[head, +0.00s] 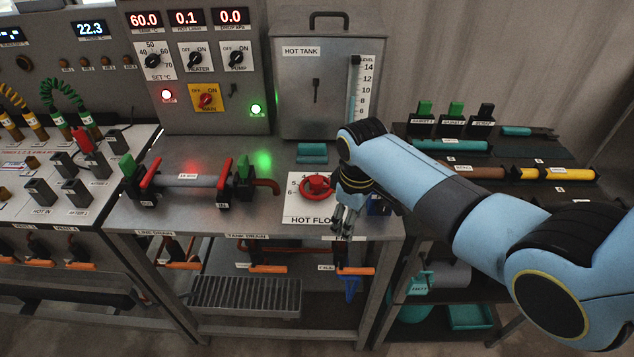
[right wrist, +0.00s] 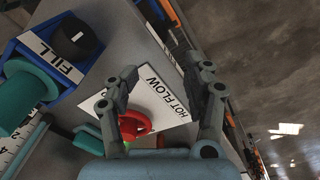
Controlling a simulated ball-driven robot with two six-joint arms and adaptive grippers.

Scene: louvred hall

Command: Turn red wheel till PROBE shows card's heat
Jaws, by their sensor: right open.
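The red wheel (head: 316,186) stands on the bench front, on a white card marked HOT FLOW (head: 308,212) with a number scale. My right gripper (head: 345,222) is just right of and in front of the wheel, fingers pointing down. In the right wrist view the red wheel (right wrist: 134,124) shows between the spread fingers of my right gripper (right wrist: 160,88); I cannot tell that they touch it. A display (head: 90,29) at upper left reads 22.3; its label is too small to read. No card giving a heat is readable. My left gripper is out of view.
The panel displays (head: 188,18) read 60.0, 0.1 and 0.0. The HOT TANK (head: 315,85) stands behind the wheel. A pipe with red-handled valves (head: 188,181) lies to its left. A blue FILL bin (right wrist: 60,62) sits close beside my right gripper.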

